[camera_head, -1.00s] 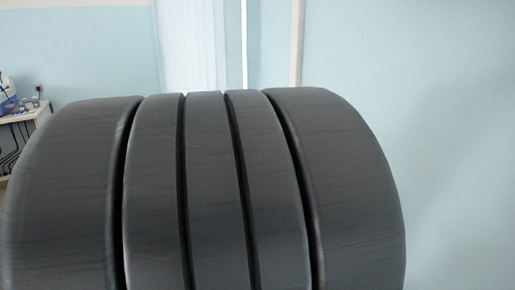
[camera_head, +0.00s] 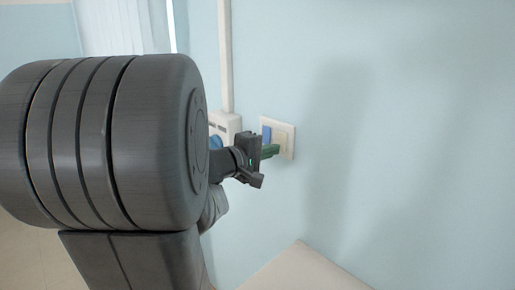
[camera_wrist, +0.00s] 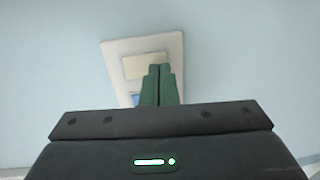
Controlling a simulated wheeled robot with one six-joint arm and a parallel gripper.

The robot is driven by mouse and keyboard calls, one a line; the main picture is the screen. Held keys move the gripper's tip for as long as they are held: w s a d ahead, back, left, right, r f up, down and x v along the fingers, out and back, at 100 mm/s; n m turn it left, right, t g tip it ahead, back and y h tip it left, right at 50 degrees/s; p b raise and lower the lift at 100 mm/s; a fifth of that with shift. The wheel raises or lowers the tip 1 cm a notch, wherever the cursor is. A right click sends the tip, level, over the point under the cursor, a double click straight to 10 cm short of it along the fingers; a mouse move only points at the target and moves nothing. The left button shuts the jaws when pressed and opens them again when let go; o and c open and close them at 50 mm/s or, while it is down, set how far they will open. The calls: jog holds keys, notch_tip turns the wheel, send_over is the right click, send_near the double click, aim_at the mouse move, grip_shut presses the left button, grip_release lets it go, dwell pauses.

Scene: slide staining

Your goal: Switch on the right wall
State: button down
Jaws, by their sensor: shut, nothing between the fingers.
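A wall switch (camera_head: 284,136) with a white frame, a cream part and a blue part is on the pale blue wall. My gripper (camera_head: 277,150), with green fingers, is shut and empty. Its fingertips are in front of the lower part of the switch in the head view; I cannot tell if they touch it. In the wrist view the switch plate (camera_wrist: 174,45) is behind the green fingertips (camera_wrist: 160,67). Its cream part shows above them, and its blue part (camera_wrist: 138,99) is mostly hidden by the fingers.
A white socket box with a blue plug (camera_head: 215,142) is on the wall left of the switch, below a vertical white conduit (camera_head: 224,55). A pale surface (camera_head: 305,270) lies below. The wall (camera_head: 420,130) right of the switch is clear.

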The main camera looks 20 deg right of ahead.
jog(key=shift+w+d, duration=0.1)
jog(key=shift+d, duration=0.15)
jog(key=shift+f+b, duration=0.2)
jog(key=shift+b, duration=0.2)
